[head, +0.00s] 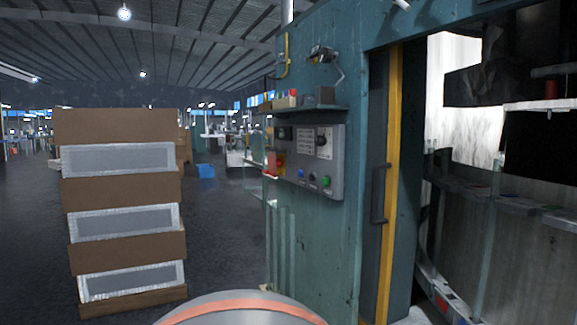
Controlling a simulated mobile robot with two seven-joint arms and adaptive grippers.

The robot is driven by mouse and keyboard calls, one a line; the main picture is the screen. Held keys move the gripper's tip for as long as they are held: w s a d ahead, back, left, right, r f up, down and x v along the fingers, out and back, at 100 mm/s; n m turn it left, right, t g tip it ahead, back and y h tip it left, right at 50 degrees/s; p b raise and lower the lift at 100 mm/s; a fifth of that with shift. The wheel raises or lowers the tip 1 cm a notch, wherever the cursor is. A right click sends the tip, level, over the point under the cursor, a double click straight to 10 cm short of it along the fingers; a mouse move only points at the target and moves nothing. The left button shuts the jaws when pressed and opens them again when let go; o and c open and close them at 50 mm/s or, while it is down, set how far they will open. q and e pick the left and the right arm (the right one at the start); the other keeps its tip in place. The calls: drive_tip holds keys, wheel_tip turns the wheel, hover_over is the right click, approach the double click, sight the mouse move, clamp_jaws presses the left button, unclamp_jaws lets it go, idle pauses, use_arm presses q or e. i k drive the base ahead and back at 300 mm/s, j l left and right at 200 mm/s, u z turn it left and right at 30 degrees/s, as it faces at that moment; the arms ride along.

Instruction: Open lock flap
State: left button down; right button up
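No part is clearly recognisable as the lock flap. A large teal machine (325,230) fills the right half of the head view. A dark narrow door panel (377,130) with a black vertical handle (378,193) stands beside a yellow upright strip (392,170). To the right of the strip, the machine's interior (465,225) is visible through an opening. A grey control panel (310,162) with a red and yellow switch (276,163), a black knob and several buttons is mounted left of the door. Neither of my grippers is in view.
A tall stack of brown boxes (120,192) with pale panels stands on the left. Dark floor (225,235) lies clear between the stack and the machine. A small shelf (305,106) juts out above the control panel. A blue bin (206,171) is farther back.

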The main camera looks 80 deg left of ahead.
sight(272, 157)
drive_tip(key=u, duration=2.7)
drive_tip(key=z, duration=0.55)
drive_tip(key=i+j+z, duration=0.25)
drive_tip(key=j+z, duration=0.25)
drive_tip(key=i+j+z, duration=0.15)
drive_tip(key=j+z, duration=0.15)
drive_tip(key=i+j+z, duration=0.15)
drive_tip(key=j, duration=0.3)
drive_tip(key=i+j+z, duration=0.1)
drive_tip(key=j, duration=0.4)
